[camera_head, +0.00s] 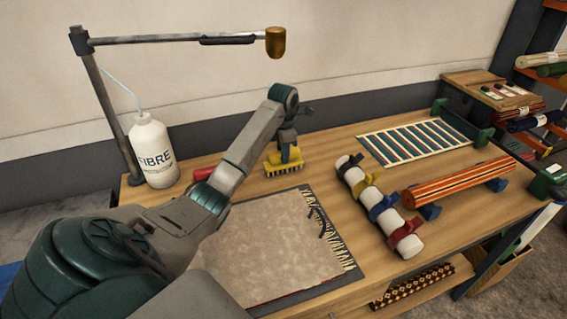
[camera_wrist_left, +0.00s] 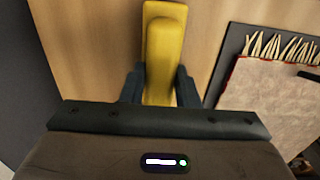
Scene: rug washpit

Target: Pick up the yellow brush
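The yellow brush (camera_head: 283,166) stands bristles down on the wooden table, just behind the rug piece. My left gripper (camera_head: 288,146) is right above it, pointing down. In the left wrist view the yellow brush (camera_wrist_left: 160,40) runs up the picture between the two dark fingers of my left gripper (camera_wrist_left: 160,88). One finger is on each side of its handle, and they look slightly apart from it. The fingertips' depth on the handle is hard to tell. My right gripper is not in view.
A beige rug piece (camera_head: 265,245) lies on a dark mat in front of the brush. A white FIBRE bottle (camera_head: 153,152) and a lamp post (camera_head: 108,118) stand at left. A white roll with coloured straps (camera_head: 380,205) lies to the right, beside a striped rug roll (camera_head: 458,184).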

